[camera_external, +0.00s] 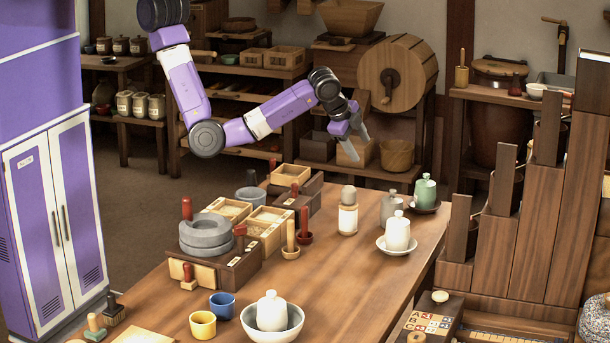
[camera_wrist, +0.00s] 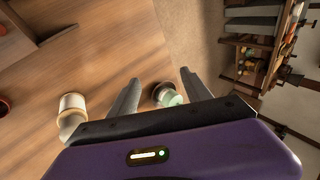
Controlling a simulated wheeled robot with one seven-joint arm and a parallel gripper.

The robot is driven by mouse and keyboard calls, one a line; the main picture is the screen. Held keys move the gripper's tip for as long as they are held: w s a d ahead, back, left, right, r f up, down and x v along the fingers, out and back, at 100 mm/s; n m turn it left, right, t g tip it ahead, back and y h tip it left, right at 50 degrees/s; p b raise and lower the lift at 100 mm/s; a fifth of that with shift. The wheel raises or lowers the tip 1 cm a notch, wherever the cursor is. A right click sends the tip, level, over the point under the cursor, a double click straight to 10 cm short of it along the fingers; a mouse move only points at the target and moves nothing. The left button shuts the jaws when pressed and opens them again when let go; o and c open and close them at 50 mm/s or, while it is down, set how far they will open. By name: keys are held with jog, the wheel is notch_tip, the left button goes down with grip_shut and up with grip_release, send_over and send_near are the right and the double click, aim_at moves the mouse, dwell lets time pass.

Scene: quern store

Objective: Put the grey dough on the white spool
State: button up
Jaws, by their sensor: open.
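In the wrist view the dough (camera_wrist: 70,122) and the spool (camera_wrist: 72,103) show at the lower left, outside my fingers, with the dough partly cut off by the gripper body. My gripper (camera_external: 360,148) is open and empty, in the air above and beyond the spool, touching nothing. Its two fingers (camera_wrist: 162,80) also show in the wrist view.
A green jar (camera_external: 425,191), a grey jar (camera_external: 391,208) and a white jar (camera_external: 397,232) stand right of the spool. A bowl (camera_external: 272,322) is in front. Table around the spool is fairly clear.

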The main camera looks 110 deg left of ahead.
jog(key=s+a+m+t+y, duration=0.1)
jog(key=s+a+t+y, duration=0.1)
jog(key=s+a+t, duration=0.15)
jog(key=s+d+f+m+t+h, duration=0.3)
jog(key=s+d+t+h, duration=0.25)
jog(key=s+d, duration=0.9)
jog(key=s+d+r+n+t+h, duration=0.1)
jog(key=s+d+r+n, duration=0.2)
jog(key=s+d+r, duration=0.2)
jog(key=s+d+r+n+t+h, duration=0.1)
jog(key=s+d+r+n+t, duration=0.1)
jog(key=s+d+r, duration=0.3)
jog(key=s+d+n, duration=0.1)
jog(key=s+d, duration=0.2)
jog(key=s, duration=0.1)
jog(key=shift+s+d+h, duration=0.2)
jog(key=shift+s+h, duration=0.1)
jog(key=shift+h, duration=0.05)
